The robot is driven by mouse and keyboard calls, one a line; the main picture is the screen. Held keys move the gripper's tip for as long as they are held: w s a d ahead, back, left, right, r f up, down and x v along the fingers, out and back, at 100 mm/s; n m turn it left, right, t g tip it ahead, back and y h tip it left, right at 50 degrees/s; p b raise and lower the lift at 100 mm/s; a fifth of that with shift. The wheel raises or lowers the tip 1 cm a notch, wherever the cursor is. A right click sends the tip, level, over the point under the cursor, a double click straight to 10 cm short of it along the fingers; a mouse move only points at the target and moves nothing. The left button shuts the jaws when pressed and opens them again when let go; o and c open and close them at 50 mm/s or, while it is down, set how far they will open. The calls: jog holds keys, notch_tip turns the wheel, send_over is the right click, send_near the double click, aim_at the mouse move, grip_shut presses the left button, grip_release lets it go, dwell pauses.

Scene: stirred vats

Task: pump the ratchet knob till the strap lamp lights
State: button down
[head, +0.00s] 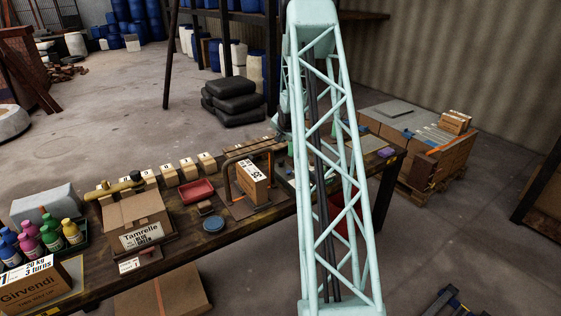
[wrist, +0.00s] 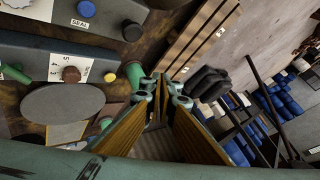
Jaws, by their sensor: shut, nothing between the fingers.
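My gripper (wrist: 168,90) shows in the wrist view with its fingertips together and empty, above the bench. A second grey panel above has a blue knob (wrist: 86,9) near a SEAL label and a black knob (wrist: 131,30). I cannot tell which is the ratchet knob, and I make out no lit strap lamp. In the head view my lattice arm hides the gripper and most of this area.
A brown arch stands around a carton (head: 253,183) on the bench. A red tray (head: 197,190), a Tamrelle box (head: 138,222) and several bottles are to its left. Green posts (wrist: 133,75) and wooden slats (wrist: 190,40) are close to my gripper in the wrist view.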

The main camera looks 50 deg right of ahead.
jog(key=shift+f, duration=0.15)
jog(key=b, duration=0.5)
send_over(281, 160)
jog(key=shift+s+d+f, duration=0.1)
jog(key=shift+f, duration=2.95)
jog(key=shift+f+b, duration=0.45)
jog(key=shift+f, duration=0.75)
